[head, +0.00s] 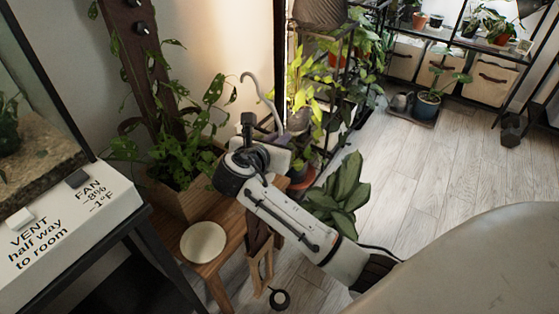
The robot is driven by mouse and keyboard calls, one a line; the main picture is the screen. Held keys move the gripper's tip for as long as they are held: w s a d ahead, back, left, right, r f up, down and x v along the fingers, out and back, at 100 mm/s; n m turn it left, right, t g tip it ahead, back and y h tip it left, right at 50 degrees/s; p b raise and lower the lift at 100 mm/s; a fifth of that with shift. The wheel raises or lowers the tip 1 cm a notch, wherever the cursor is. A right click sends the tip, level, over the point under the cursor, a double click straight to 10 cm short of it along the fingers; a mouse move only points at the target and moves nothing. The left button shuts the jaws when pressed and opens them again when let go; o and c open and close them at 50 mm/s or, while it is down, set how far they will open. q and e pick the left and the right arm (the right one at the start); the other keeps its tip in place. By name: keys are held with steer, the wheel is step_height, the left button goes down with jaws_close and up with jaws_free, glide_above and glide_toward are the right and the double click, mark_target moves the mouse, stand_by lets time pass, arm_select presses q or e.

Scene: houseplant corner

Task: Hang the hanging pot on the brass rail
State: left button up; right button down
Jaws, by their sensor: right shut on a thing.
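My right gripper (262,141) is in the middle of the head view, at the end of the arm from the lower right. It is shut on the hanging pot, whose grey curved hook (268,101) rises above the fingers, with its bent tip up and to the left. The pot's body is mostly hidden behind the gripper and wrist, and I cannot make out its shape. I cannot pick out the brass rail in this view. My left gripper is not in view.
A leafy plant in a wooden planter (186,203) stands left of my gripper. A wooden stool (226,240) with a pale round plate (203,242) is below. A plant rack (337,95) stands behind, right of the gripper. Open floor (430,150) lies to the right.

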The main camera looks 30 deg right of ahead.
step_height(320, 180, down, 5)
steer(key=shift+f+b, duration=0.1)
steer(key=shift+b, duration=1)
steer(key=shift+f, duration=0.2)
steer(key=shift+r, duration=0.1)
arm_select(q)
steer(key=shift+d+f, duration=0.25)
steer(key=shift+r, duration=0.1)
arm_select(e)
steer(key=c, duration=1.9)
jaws_free()
steer(key=shift+f, duration=0.25)
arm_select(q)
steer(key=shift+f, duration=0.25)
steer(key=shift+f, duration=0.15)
arm_select(e)
steer(key=shift+r, duration=0.1)
